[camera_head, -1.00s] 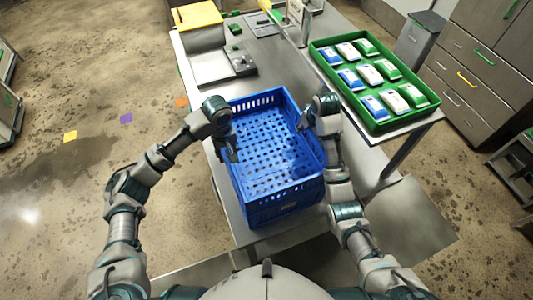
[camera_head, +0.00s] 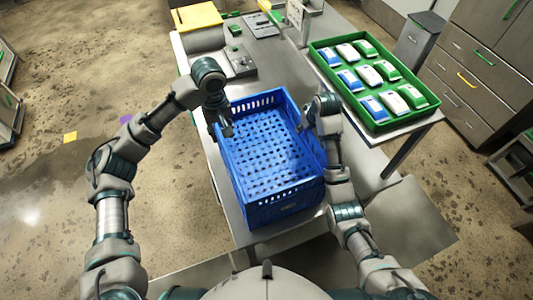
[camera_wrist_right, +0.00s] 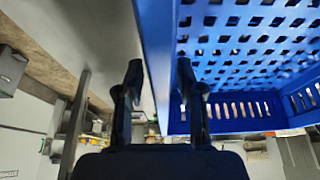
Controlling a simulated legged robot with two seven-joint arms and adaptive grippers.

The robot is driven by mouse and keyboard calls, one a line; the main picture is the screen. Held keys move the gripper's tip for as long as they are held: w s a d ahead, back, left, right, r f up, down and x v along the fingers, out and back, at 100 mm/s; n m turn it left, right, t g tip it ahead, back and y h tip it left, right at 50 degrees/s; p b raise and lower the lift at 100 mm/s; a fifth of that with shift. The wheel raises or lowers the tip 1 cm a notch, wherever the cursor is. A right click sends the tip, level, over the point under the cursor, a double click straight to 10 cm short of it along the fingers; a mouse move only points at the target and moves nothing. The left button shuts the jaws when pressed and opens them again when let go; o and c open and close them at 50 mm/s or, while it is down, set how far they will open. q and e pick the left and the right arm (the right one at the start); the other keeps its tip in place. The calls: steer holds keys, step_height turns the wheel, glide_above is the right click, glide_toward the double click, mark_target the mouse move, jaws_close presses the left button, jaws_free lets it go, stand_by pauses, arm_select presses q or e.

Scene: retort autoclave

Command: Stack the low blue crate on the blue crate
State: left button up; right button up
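A blue crate (camera_head: 284,213) with perforated walls and floor stands on the metal table, its inside empty. I cannot tell whether this is one crate or a low crate on top of another. My left gripper (camera_head: 224,128) is at the far part of the crate's left wall, its fingers apart with nothing seen between them. My right gripper (camera_head: 308,122) is at the right wall. In the right wrist view, the right gripper's fingers (camera_wrist_right: 158,75) are on either side of the blue wall (camera_wrist_right: 156,30). Whether they press on it is unclear.
A green tray (camera_head: 378,127) with several green, white and blue packs stands right of the crate. Grey equipment (camera_head: 238,62) and a yellow-topped box (camera_head: 197,17) are at the back left. Bare table (camera_head: 283,72) lies behind the crate.

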steer(key=v, duration=0.6)
steer(key=shift+s+d+r, duration=0.15)
steer(key=shift+r, duration=0.2)
